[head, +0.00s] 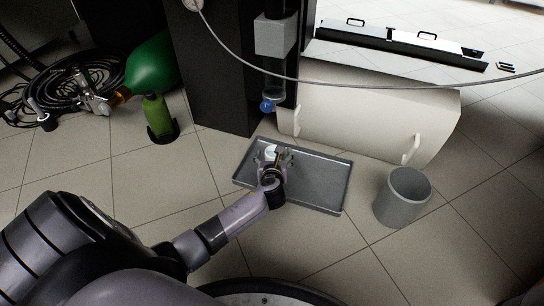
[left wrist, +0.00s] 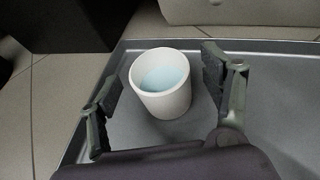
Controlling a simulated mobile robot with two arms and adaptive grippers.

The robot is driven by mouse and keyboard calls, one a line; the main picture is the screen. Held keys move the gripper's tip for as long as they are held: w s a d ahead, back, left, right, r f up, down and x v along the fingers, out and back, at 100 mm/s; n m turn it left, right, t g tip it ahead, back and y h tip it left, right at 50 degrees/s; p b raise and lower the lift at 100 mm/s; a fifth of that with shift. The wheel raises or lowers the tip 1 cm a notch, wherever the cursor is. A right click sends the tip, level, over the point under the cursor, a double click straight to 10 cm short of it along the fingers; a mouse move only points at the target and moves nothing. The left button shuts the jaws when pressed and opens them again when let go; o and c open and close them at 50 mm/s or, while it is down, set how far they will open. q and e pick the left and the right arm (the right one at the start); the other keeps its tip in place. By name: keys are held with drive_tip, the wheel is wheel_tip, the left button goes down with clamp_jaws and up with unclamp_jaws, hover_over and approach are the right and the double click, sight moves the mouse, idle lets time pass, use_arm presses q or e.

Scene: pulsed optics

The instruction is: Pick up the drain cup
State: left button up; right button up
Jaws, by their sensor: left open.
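The drain cup (left wrist: 160,104) is white and round, with pale blue liquid inside, and stands upright on a grey metal tray (left wrist: 285,100). In the head view the cup (head: 271,150) shows only partly, behind my left gripper (head: 272,158), near the left part of the tray (head: 318,188). In the left wrist view my left gripper (left wrist: 165,88) is open, with one finger on each side of the cup. A gap shows between each finger and the cup wall. My right gripper is not in view.
A grey bin (head: 402,197) stands right of the tray. A pale panel with handles (head: 365,118) lies behind it. A blue-tipped valve (head: 267,105) hangs above the tray's back. A green bottle (head: 158,115) and coiled hose (head: 75,85) are at left.

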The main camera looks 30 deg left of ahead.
use_arm(q)
drive_tip(key=shift+c, duration=0.2)
drive_tip(key=c, duration=1.3)
